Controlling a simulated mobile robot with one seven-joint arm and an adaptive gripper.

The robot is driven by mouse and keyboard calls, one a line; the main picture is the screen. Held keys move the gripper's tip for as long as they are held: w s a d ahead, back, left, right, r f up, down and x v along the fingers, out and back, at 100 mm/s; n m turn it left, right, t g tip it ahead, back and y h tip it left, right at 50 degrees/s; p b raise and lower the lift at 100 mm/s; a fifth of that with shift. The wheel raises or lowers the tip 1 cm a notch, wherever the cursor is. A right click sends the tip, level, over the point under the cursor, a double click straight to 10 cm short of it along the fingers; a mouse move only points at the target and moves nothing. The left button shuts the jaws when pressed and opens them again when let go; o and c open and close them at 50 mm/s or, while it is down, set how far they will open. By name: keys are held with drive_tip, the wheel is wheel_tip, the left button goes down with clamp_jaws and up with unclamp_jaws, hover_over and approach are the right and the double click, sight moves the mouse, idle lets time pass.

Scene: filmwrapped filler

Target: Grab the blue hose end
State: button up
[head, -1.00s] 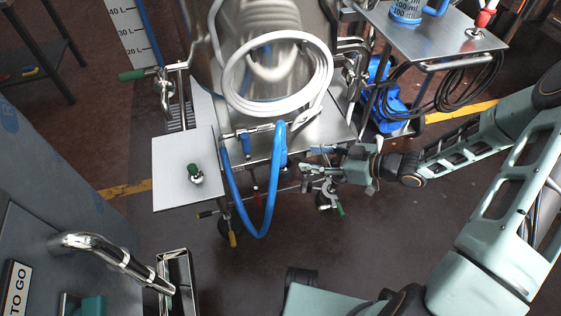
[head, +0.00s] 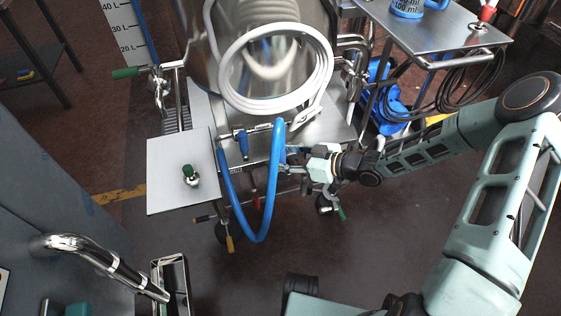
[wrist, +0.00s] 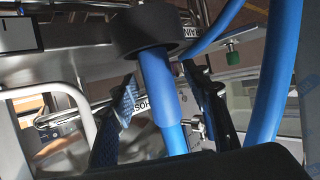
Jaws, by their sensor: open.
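The blue hose (head: 262,215) hangs in a loop below the steel vessel in the head view. In the wrist view its blue end (wrist: 158,85) hangs from a black collar (wrist: 146,30), with a lighter blue part below. My gripper (head: 287,161) is beside the right side of the loop. In the wrist view my gripper (wrist: 160,80) is open, with one dark finger on each side of the hose end. Gaps seem to show beside it; contact cannot be told. In the head view the loop partly hides the fingertips.
The steel vessel (head: 205,70) stands behind, with a coiled white hose (head: 228,75) on its front. A white panel (head: 165,160) with a green-topped valve (head: 191,176) is at left. A steel cart (head: 430,40) is at right. The floor in front is mostly clear.

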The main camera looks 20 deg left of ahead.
drive_tip(key=shift+a, duration=0.1)
drive_tip(key=shift+c, duration=0.6)
clamp_jaws()
drive_tip(key=shift+r, duration=0.15)
